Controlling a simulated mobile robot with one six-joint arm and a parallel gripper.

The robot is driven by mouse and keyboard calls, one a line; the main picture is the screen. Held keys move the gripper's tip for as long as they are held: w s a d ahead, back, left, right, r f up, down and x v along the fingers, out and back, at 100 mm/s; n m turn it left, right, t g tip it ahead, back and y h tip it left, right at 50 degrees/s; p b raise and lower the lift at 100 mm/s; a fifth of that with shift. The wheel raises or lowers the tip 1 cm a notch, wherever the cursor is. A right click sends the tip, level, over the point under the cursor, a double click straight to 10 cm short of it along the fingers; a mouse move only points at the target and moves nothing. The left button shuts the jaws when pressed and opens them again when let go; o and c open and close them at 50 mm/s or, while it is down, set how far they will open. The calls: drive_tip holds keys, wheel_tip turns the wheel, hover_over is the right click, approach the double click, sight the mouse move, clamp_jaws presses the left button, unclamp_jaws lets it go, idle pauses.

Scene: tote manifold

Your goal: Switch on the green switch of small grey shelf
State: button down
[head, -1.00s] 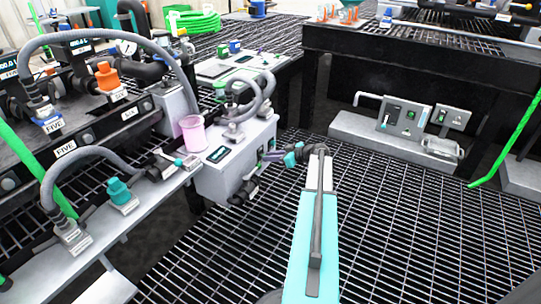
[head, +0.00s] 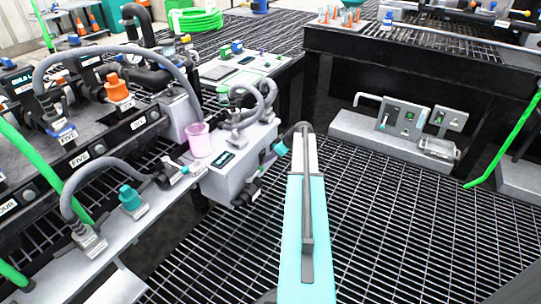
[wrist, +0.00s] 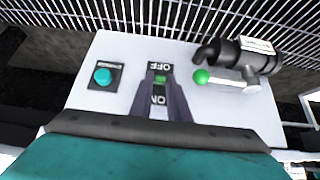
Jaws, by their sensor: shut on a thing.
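In the wrist view my gripper (wrist: 162,84) is shut on the small green switch (wrist: 160,79) in the middle of a pale grey panel (wrist: 115,55). The switch sits between labels reading OFF and ON, seen upside down; its exact position is hard to tell. In the head view the grey box (head: 222,184) stands at centre left, and my arm reaches to its right-hand face. The fingertips and the switch are hidden there.
The panel also carries a round teal button (wrist: 103,76) and a dark pipe valve (wrist: 245,58) with a green-knobbed lever (wrist: 201,76). Another grey switch unit (head: 405,120) lies at the back right. Open grating lies right of my arm.

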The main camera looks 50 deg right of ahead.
drive_tip(key=shift+s, duration=0.1)
idle(0.3)
drive_tip(key=c, duration=1.7)
unclamp_jaws()
drive_tip(key=shift+r, duration=0.1)
drive_tip(key=p+v, duration=0.3)
drive_tip(key=v, duration=1)
drive_tip(key=shift+s+d+r, duration=0.1)
drive_tip(key=shift+s+r, duration=0.1)
drive_tip(key=shift+s, duration=0.05)
drive_tip(key=shift+p, duration=0.3)
